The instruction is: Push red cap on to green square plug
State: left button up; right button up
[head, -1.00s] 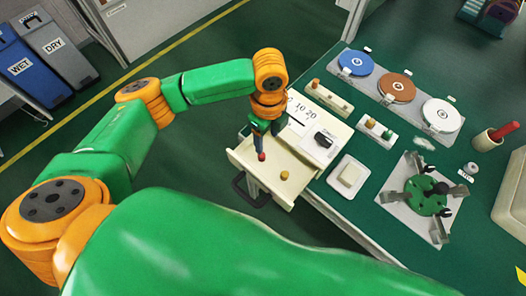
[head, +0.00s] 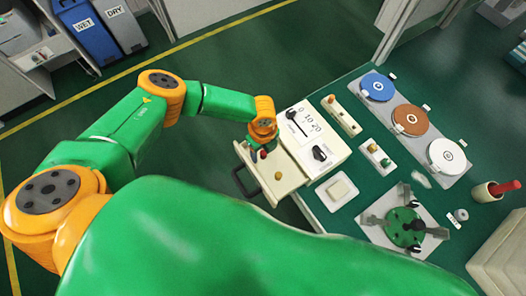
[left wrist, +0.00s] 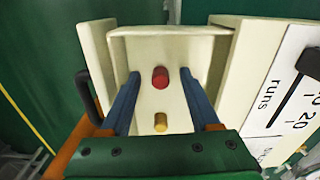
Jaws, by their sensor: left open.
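The red cap (left wrist: 160,77) stands in the open cream drawer (head: 289,185); in the head view the cap (head: 263,154) shows at my left gripper's tips. My left gripper (left wrist: 159,74) is open, with its blue fingers on either side of the cap in the left wrist view. I cannot tell how far the fingertips are above the drawer floor. A yellow-brown peg (left wrist: 160,122) stands in the drawer nearer the wrist. A small green piece (head: 386,162) sits in a white block on the bench; its square shape is too small to confirm. My right gripper is out of view.
The cream box (head: 330,165) with a slider and dark knob adjoins the drawer. A black handle (head: 244,181) sticks out in front. A white dish (head: 338,189), a rack (head: 343,117), colored discs (head: 410,117) and a round green fixture (head: 403,228) occupy the bench.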

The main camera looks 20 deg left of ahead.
pick_arm(q)
jog(key=shift+d, duration=0.15)
jog(key=shift+c, duration=0.2)
grip_shut()
jog(key=shift+r, duration=0.15)
